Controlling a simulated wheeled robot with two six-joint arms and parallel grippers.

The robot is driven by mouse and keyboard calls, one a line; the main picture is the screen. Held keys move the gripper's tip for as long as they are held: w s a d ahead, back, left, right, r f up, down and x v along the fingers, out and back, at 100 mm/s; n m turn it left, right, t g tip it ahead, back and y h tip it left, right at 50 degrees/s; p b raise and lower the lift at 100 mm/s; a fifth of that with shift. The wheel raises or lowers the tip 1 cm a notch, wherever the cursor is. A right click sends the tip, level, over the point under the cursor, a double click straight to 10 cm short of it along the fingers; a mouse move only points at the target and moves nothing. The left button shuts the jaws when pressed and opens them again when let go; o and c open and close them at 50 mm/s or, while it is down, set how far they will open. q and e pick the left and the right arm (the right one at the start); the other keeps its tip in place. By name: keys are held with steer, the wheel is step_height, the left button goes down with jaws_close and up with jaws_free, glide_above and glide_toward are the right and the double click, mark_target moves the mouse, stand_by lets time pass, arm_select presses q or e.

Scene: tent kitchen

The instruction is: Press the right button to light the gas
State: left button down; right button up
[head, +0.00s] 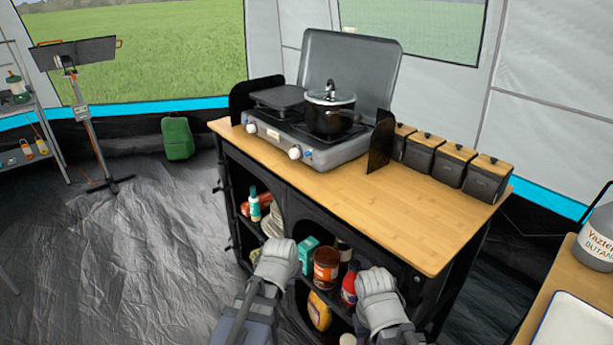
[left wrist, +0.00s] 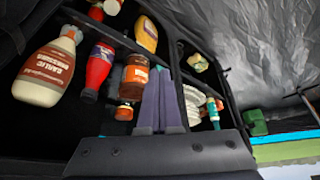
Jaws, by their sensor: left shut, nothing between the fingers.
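The grey camping stove (head: 335,152) stands on the wooden top of a black cabinet, its lid raised at the back. Two pale round buttons are on its front face, a left button (head: 251,128) and a right button (head: 294,153). A black pot (head: 331,112) with a steel lid sits on the stove's right side. My left gripper (head: 277,258) is below and in front of the cabinet top, apart from the stove. Its fingers (left wrist: 160,100) are together and empty in the left wrist view. My right gripper (head: 376,290) is in front of the shelves; its fingertips are unclear.
Open cabinet shelves hold a red bottle (head: 350,283), a brown jar (head: 326,268) and other goods close to my grippers. A row of black canisters (head: 454,166) stands right of the stove behind a dark windshield panel (head: 381,143). The front wooden top (head: 395,213) is clear.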

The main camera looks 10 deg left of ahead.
mark_target(308, 154)
arm_select(q)
steer(key=w+a+r+n+t+y+b, duration=0.1)
steer(key=w+a+r+n+t, duration=0.2)
steer(key=w, duration=0.4)
steer(key=w+a+r+t+b, duration=0.1)
steer(key=w+a+r+t, duration=0.2)
steer(key=w+r+t, duration=0.3)
steer(key=w+a+r+n+t, duration=0.1)
steer(key=w+r+t, duration=0.1)
steer(key=r, duration=0.5)
steer(key=w+a+r+n+t, duration=0.1)
steer(key=r+t, duration=0.4)
steer(key=r, duration=0.2)
steer(key=shift+w+a+r+t, duration=0.3)
steer(key=shift+w, duration=0.05)
arm_select(e)
step_height(308, 154, down, 3)
steer(key=shift+f, duration=0.1)
arm_select(q)
steer(key=shift+w, duration=0.1)
steer(key=shift+w+d, duration=0.9)
steer(key=shift+w, duration=0.25)
steer(key=shift+w+d, duration=0.95)
steer(key=shift+w, duration=0.15)
steer(key=shift+w+d, duration=0.9)
steer(key=shift+w, duration=0.25)
steer(key=shift+w+d, duration=0.2)
steer(key=shift+w, duration=0.15)
